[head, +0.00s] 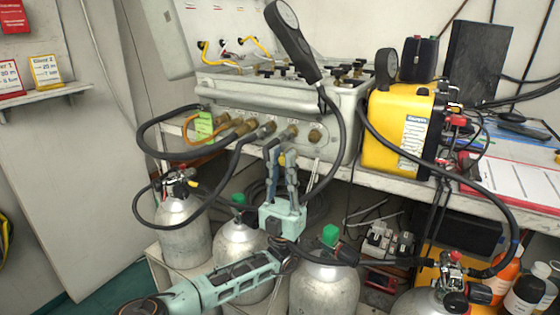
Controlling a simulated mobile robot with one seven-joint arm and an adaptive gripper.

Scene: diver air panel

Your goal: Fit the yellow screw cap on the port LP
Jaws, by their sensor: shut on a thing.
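My gripper (281,156) points up in front of the air panel (330,148), just below its row of brass ports. Its fingers are shut on a small yellow thing, which looks like the yellow screw cap (283,160); the fingers hide most of it. Brass ports in view include one at the right end (314,136) and one just left of it (290,132), close above my fingertips. The port lettering is too small to read, so I cannot tell which is LP. I cannot tell whether the cap touches a port.
Black hoses (160,128) loop from the panel's left ports. A large black gauge (285,28) hangs over the panel. A yellow case (395,135) stands to the right. Several grey cylinders (325,290) stand below, around my arm. A green tag (204,126) hangs at the left ports.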

